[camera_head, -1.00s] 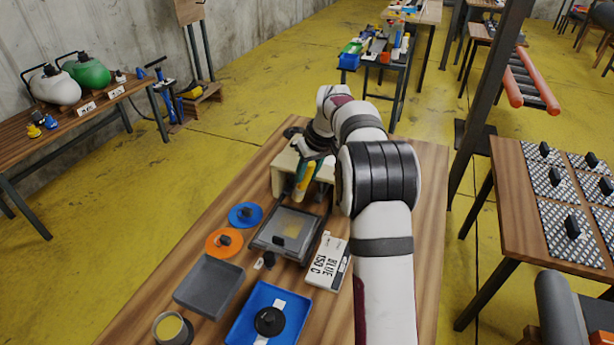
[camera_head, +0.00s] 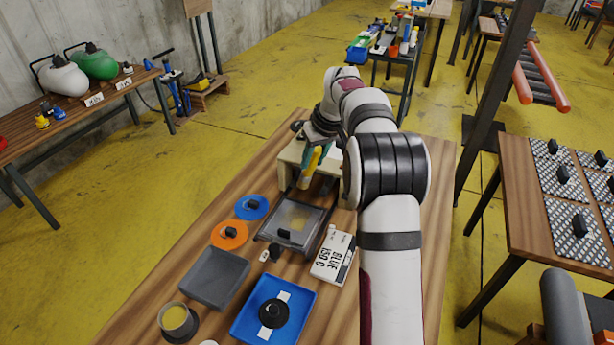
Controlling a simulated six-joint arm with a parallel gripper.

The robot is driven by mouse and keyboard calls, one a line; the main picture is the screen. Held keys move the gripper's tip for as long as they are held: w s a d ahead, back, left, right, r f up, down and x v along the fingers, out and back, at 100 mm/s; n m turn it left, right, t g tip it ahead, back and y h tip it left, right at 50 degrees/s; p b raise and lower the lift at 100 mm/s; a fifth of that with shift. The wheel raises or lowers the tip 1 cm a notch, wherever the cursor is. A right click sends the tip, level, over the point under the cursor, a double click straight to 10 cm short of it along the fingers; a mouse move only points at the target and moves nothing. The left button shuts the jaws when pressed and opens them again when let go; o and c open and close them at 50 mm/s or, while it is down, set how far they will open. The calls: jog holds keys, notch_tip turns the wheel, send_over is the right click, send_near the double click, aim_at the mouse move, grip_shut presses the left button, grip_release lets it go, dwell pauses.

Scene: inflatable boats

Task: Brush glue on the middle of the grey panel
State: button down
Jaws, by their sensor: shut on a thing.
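My gripper (camera_head: 318,148) is at the far end of the table, above a cream block-like stand (camera_head: 294,157). It is shut on a slim tool with a yellow part (camera_head: 311,164), which hangs tilted in front of the stand. Its tip is too small to make out, and part of the grip is hidden by my arm. A flat grey square piece with a raised edge (camera_head: 214,278) lies on the table at the front left, well apart from the gripper. A round pot with yellow contents (camera_head: 176,319) stands in front of it.
My arm covers much of the right side.

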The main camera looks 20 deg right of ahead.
jog(key=shift+w+a+f, duration=0.3)
jog(key=shift+w+f, duration=0.1)
jog(key=shift+f, duration=0.1)
jog(key=shift+w+a+f, duration=0.25)
jog(key=shift+w+f, duration=0.1)
jog(key=shift+f, duration=0.1)
jog(key=shift+r, duration=0.15)
